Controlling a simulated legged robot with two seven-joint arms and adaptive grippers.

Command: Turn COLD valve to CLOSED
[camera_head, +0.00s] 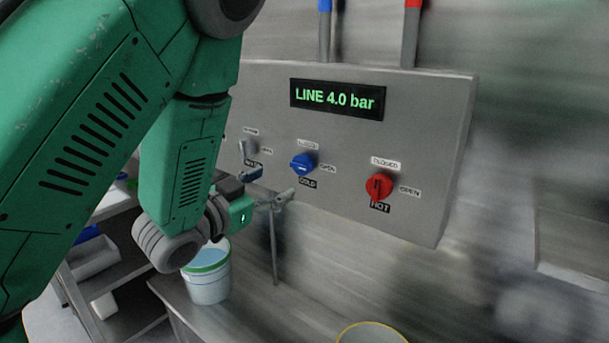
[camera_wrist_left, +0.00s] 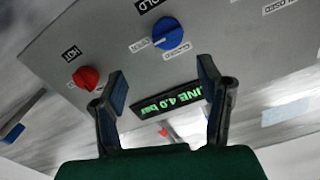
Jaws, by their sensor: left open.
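The blue COLD valve knob (camera_head: 302,164) sits on the grey panel, with a CLOSED label above it and an OPEN label to its right. Its pale mark looks turned toward OPEN. In the left wrist view, which is upside down, the blue knob (camera_wrist_left: 167,33) lies ahead of the fingers, beyond their tips. My left gripper (camera_head: 268,185) is open, left of and below the blue knob in the head view, apart from it. Both its fingers (camera_wrist_left: 162,80) show in the wrist view with nothing between them. My right gripper is in neither view.
A red HOT knob (camera_head: 379,186) is right of the blue one. A grey knob (camera_head: 248,146) is to the left, partly beside my arm. A display (camera_head: 337,99) reads LINE 4.0 bar. A bucket (camera_head: 207,278) stands below on the metal counter.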

